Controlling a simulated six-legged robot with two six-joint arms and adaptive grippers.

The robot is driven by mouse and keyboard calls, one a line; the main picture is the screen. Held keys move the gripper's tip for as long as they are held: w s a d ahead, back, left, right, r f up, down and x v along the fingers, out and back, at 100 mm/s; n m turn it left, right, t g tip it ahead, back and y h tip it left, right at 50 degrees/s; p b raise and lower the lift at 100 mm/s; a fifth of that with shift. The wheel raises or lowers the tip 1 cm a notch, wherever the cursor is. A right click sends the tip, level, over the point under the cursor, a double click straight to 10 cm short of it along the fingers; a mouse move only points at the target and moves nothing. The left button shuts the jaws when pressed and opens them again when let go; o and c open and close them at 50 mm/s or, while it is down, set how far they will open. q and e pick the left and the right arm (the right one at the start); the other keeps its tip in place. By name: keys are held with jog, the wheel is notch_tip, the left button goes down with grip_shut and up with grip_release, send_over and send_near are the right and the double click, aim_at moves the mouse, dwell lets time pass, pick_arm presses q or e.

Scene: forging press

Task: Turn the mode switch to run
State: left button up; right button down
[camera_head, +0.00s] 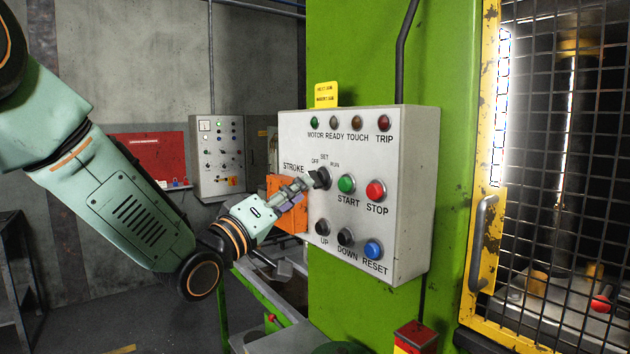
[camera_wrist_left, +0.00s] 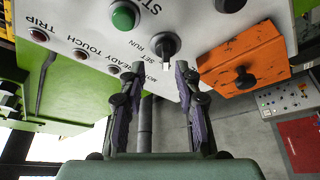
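The mode switch (camera_head: 319,178) is a black knob on the grey control box (camera_head: 290,134), below the OFF, SET and RUN labels. In the left wrist view the switch (camera_wrist_left: 164,46) has a white mark facing down in the picture; I cannot tell for sure which label it points at. My left gripper (camera_head: 304,184) is close to the switch, at its left in the head view. In the wrist view its fingers (camera_wrist_left: 157,70) are apart, with the switch seen between and just beyond the tips. No contact is clear. My right gripper is out of view.
The green START button (camera_head: 346,183) and red STOP button (camera_head: 376,190) sit right of the switch. UP, DOWN and RESET buttons are below. An orange box (camera_head: 288,218) stands beside the panel's left edge. A yellow-framed mesh guard (camera_head: 472,215) is at the right.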

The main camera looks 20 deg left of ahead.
aim_at(319, 176)
pick_arm(q)
jog(key=p+x, duration=0.1)
jog(key=x, duration=0.4)
jog(key=shift+a, duration=0.2)
jog(key=shift+w+a+f, duration=0.15)
jog(key=shift+w+f, duration=0.15)
jog(key=shift+w, duration=0.1)
jog(key=shift+c, duration=1.1)
jog(key=shift+s, duration=0.1)
jog(key=shift+c, duration=1.4)
grip_shut()
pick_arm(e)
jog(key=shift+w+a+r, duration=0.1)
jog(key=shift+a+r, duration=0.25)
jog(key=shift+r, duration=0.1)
